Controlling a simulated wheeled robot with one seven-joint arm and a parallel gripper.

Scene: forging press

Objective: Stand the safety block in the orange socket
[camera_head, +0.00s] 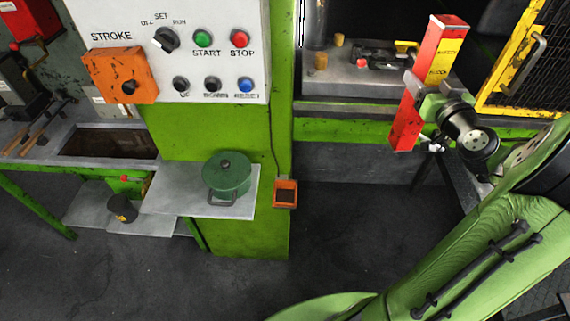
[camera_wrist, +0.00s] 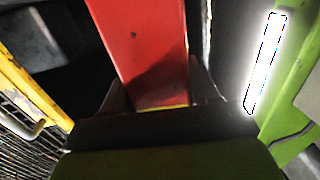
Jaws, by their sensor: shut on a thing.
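The safety block (camera_head: 443,45) is a long red bar with a yellow lettered band. My gripper (camera_head: 420,93) is shut on it around its middle and holds it in the air, tilted with its top to the right. In the wrist view the red block (camera_wrist: 145,45) stands between my two gripper fingers (camera_wrist: 155,95). The orange socket (camera_head: 285,193) is a small open box against the green press column, low and left of the block. The block is well apart from it.
The press bed (camera_head: 340,88) with small parts lies behind the block. A yellow mesh guard (camera_head: 490,95) stands at the right. A grey shelf (camera_head: 170,203) with a green lidded pot (camera_head: 227,175) is just left of the socket. The floor in front is clear.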

